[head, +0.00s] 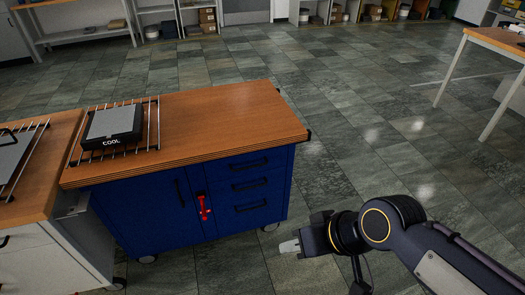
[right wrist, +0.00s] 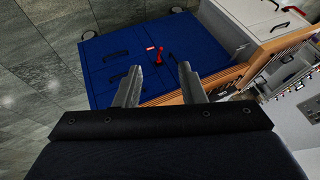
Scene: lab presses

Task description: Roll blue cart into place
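The blue cart (head: 150,215) has a wooden top (head: 220,112), blue doors and drawers with dark handles, and casters. A red handle (head: 203,207) is on its front. In the right wrist view the cart (right wrist: 115,62) shows turned, with its red handle (right wrist: 157,56) beyond the fingertips. My right gripper (head: 290,247) is in front of the cart's right end, apart from it in the head view. Its two fingers (right wrist: 160,67) stand apart in the wrist view with nothing held between them. My left gripper is not in view.
A white cabinet bench (head: 45,270) with a wooden top stands beside the cart's left end. A wire rack with a black block marked COOL (head: 112,127) sits on the cart. Floor right of and behind the cart is open. A table (head: 505,42) stands at right.

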